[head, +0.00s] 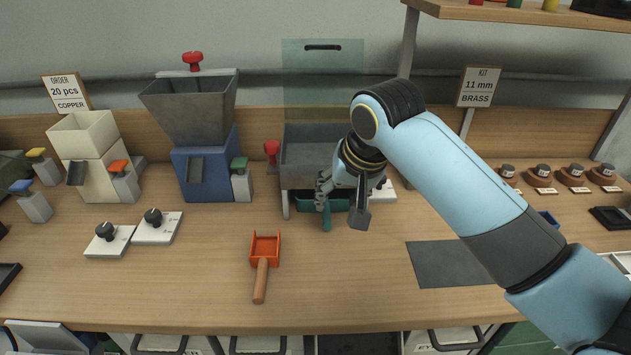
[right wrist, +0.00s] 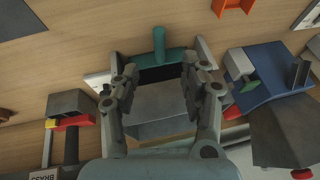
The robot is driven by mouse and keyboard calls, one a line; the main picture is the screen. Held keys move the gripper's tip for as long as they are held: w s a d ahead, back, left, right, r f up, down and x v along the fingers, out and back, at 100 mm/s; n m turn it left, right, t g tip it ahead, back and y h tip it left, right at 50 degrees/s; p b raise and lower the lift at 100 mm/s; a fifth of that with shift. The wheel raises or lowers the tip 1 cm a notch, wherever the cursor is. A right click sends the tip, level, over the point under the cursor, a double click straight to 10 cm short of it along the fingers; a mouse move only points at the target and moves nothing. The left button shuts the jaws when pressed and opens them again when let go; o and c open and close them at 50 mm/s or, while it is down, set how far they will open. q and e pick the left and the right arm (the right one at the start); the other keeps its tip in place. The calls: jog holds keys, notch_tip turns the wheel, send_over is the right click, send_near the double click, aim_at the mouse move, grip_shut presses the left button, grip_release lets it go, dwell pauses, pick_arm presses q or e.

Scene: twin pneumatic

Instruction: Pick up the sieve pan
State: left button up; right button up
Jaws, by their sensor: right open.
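The teal sieve pan (head: 305,205) sits low under the grey box of the sieve stand (head: 305,150), its handle sticking out to the front. In the right wrist view the pan (right wrist: 178,56) shows at the top centre, handle pointing up in the picture. My right gripper (head: 343,202) is open in front of the stand, one finger close to the handle. In the right wrist view its fingers (right wrist: 158,72) lie on either side of the pan's line, with a gap between them. I cannot tell whether they touch it. The gripper hides part of the pan. My left gripper is out of view.
An orange scoop (head: 265,248) lies in front on the table. A blue hopper machine (head: 210,165) stands left of the sieve stand, with two knob plates (head: 157,230) before it. A dark mat (head: 450,264) lies to the right. The table's front middle is mostly clear.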

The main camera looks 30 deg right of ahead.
aim_at(328, 219)
jog(key=x, duration=0.3)
jog(key=shift+s+f, duration=0.1)
jog(key=shift+f, duration=0.3)
jog(key=shift+w+f, duration=0.2)
jog(key=shift+f, duration=0.1)
jog(key=x, duration=0.4)
jog(key=shift+w+f, duration=0.1)
jog(key=shift+f, duration=0.1)
jog(key=shift+w+f, duration=0.2)
jog(key=shift+f, duration=0.25)
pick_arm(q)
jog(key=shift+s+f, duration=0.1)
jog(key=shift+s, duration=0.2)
pick_arm(e)
jog(key=shift+c, duration=0.2)
jog(key=c, duration=0.4)
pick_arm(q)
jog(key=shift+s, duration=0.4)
pick_arm(e)
grip_shut()
jog(key=shift+r, duration=0.1)
